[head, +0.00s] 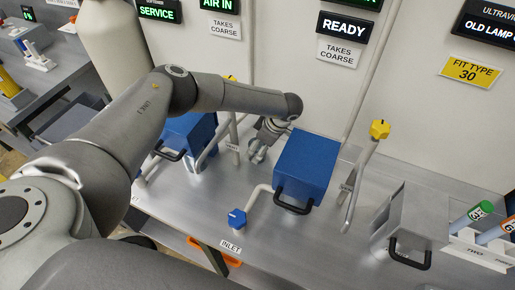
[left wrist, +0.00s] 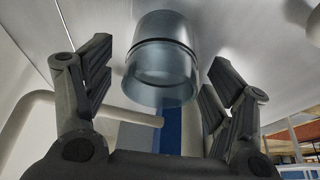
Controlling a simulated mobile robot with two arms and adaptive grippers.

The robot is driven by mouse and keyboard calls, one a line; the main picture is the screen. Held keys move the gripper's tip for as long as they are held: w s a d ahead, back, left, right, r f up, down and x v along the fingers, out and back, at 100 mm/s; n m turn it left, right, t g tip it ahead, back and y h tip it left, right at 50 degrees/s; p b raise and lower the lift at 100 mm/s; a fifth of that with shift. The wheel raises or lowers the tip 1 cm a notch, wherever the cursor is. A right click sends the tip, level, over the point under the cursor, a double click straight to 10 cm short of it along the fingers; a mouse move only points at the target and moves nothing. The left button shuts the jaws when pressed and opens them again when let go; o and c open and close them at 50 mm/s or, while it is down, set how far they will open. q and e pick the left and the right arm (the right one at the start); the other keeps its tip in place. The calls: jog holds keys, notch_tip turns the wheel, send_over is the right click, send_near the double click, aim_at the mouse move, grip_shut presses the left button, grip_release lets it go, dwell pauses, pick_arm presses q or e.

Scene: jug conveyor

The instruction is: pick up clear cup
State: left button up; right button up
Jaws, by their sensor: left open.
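The clear cup (left wrist: 162,58) is bluish and see-through, with a dark band around it. In the left wrist view it stands between the two black fingers of my left gripper (left wrist: 160,78), with a visible gap on either side. The fingers are spread open and do not touch it. In the head view my left gripper (head: 262,142) is small, just left of a blue box, and the cup is hard to make out there. My right gripper is not in view.
A blue box (head: 307,162) with a black handle is close right of my left gripper, with another blue box (head: 190,132) to the left. A white pipe with a blue knob (head: 237,218) is in front. A grey metal box (head: 400,222) and a marker rack stand right.

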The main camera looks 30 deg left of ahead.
pick_arm(q)
jog(key=shift+a+f, duration=0.25)
jog(key=shift+f, duration=0.35)
jog(key=c, duration=1)
jog(key=shift+r, duration=0.1)
